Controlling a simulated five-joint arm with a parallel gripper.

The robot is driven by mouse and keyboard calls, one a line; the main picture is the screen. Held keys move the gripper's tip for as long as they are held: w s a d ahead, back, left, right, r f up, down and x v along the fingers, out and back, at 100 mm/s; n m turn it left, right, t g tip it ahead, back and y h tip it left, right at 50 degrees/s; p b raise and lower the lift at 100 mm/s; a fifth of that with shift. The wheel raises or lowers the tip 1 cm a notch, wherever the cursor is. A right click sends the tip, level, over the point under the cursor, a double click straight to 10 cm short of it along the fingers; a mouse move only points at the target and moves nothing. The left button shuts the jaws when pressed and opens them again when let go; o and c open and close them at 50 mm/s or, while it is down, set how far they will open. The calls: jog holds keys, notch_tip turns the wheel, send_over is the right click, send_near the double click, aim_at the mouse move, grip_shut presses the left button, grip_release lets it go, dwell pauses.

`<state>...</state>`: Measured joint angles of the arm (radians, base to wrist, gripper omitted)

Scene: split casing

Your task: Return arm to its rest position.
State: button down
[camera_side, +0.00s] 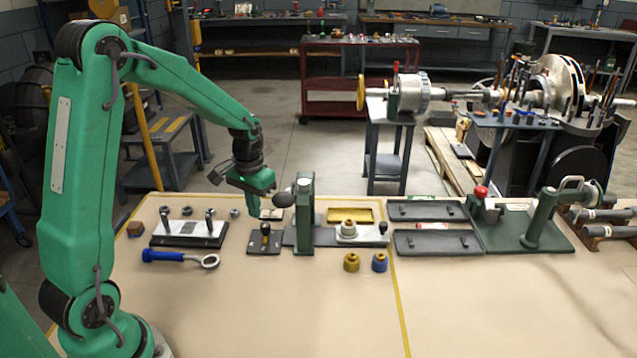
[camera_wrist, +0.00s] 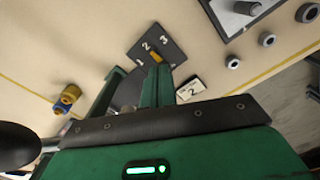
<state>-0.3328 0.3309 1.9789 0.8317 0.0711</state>
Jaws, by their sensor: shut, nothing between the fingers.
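My green arm reaches over the left part of the bench in the side view. My gripper (camera_side: 262,193) hangs above the bench, just left of a round black knob (camera_side: 284,200) on a green upright fixture (camera_side: 304,220). It is shut and holds nothing. Its fingertips are hard to make out against the things behind them. Below it is a small black plate (camera_side: 256,249) with an upright selector handle (camera_side: 266,232). The wrist view shows the plate (camera_wrist: 176,50) marked 1, 2 and 3, and the black knob (camera_wrist: 15,145) close at lower left.
Yellow (camera_side: 351,262) and blue (camera_side: 379,262) fittings stand right of the fixture. A card marked 2 (camera_wrist: 191,90) lies beside the plate. The front bench is clear.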

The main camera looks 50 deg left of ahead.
jog(key=shift+r, duration=0.2)
jog(key=s+d+r+m+t, duration=0.3)
jog(key=s+d+r+t, duration=0.2)
jog(key=s+d+r, duration=0.8)
jog(key=s+r, duration=0.2)
jog(key=s, duration=0.1)
jog(key=shift+d+t, duration=0.2)
jog(key=shift+t, duration=0.1)
dwell(0.3)
